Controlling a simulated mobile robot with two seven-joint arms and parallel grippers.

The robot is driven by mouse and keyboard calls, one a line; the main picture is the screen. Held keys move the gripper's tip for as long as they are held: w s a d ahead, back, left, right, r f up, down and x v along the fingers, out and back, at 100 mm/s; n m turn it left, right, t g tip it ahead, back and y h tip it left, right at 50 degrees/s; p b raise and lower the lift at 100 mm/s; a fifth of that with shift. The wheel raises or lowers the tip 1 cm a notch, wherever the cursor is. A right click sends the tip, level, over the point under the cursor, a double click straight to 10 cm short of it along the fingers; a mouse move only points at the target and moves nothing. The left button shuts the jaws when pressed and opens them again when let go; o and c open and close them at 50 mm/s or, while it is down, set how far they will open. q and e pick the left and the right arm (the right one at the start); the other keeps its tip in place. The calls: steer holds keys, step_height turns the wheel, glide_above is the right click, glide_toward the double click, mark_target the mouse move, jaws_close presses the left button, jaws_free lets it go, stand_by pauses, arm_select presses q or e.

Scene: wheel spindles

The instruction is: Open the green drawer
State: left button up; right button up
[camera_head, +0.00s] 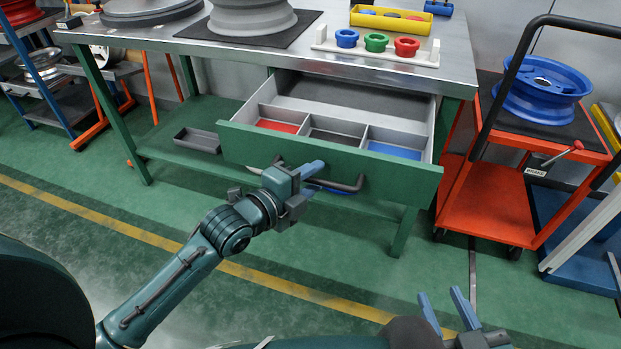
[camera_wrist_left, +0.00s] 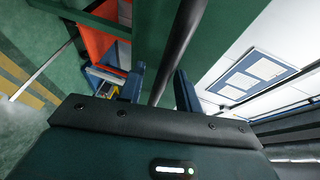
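The green drawer (camera_head: 330,160) under the workbench is pulled well out. Its inside shows compartments with red, dark and blue bottoms. Its dark bar handle (camera_head: 345,186) runs along the front panel and also shows in the left wrist view (camera_wrist_left: 178,45). My left gripper (camera_head: 315,180) is at the handle's left part, its blue fingers on either side of the bar. In the left wrist view the fingers (camera_wrist_left: 160,82) stand apart with gaps beside the bar, so it looks open around it. My right gripper (camera_head: 442,304) is open and empty, low at the bottom right, away from the drawer.
The workbench top (camera_head: 300,45) holds a grey wheel (camera_head: 250,18), a rack with blue, green and red rings (camera_head: 376,43) and a yellow bin (camera_head: 390,20). A grey tray (camera_head: 197,140) sits on the lower shelf. An orange cart (camera_head: 490,205) with a blue wheel (camera_head: 540,88) stands right.

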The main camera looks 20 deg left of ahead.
arm_select(q)
steer(key=shift+c, duration=0.4)
jaws_close()
arm_select(e)
steer(key=shift+d+r, duration=0.15)
arm_select(q)
steer(key=shift+w, duration=0.15)
steer(key=w+p, duration=0.1)
steer(key=w, duration=0.4)
steer(key=shift+r+p, duration=0.1)
steer(key=shift+p, duration=0.3)
steer(key=shift+w, duration=0.2)
steer(key=shift+d, duration=0.1)
arm_select(e)
steer(key=shift+s+d+g+h, duration=0.1)
steer(key=shift+s+g+h, duration=0.2)
steer(key=shift+g, duration=0.4)
